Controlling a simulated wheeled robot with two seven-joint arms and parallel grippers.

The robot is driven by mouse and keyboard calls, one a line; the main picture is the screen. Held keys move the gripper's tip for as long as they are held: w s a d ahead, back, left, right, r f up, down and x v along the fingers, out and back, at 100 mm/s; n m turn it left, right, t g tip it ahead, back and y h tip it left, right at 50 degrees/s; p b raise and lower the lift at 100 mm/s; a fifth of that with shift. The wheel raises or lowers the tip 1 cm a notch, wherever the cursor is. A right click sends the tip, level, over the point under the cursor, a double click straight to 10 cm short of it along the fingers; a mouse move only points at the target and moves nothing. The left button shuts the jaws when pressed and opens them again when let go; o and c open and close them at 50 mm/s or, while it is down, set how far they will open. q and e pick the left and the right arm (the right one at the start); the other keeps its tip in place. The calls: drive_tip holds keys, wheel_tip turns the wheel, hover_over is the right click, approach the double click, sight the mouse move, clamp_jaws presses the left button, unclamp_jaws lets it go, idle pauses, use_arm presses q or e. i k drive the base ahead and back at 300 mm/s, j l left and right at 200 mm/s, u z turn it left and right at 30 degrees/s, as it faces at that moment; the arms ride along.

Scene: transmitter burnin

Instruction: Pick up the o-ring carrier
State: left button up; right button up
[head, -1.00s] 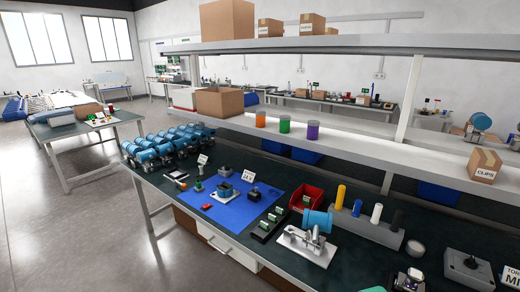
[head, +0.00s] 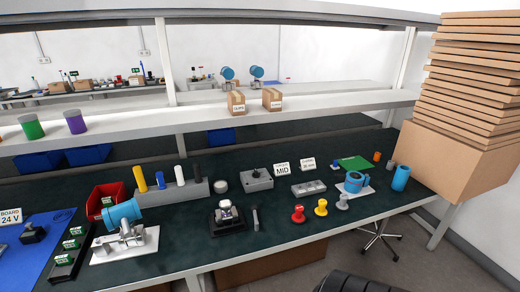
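No part on the bench is labelled as the o-ring carrier, and I cannot tell for sure which one it is. Small parts stand on the right half of the dark green bench (head: 190,250). A red knob-shaped piece (head: 298,214), a yellow one (head: 321,207) and a grey one (head: 342,202) stand upright near its front edge. Behind them a blue round housing (head: 354,180) sits on a white plate, with a blue cylinder (head: 401,178) to its right.
A grey block with upright coloured cylinders (head: 160,197), a red bin (head: 97,205) and a blue valve-like unit (head: 123,214) on a white plate stand left. A black fixture (head: 227,217) is mid-bench. Stacked cardboard (head: 470,100) rises at the right end. A shelf (head: 300,107) overhangs the back.

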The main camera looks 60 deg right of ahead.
sight(298, 219)
drive_tip(key=z, duration=2.25)
drive_tip(key=i+l, duration=0.15)
drive_tip(key=i, duration=0.25)
drive_tip(key=i+l, duration=0.1)
drive_tip(key=i, duration=0.3)
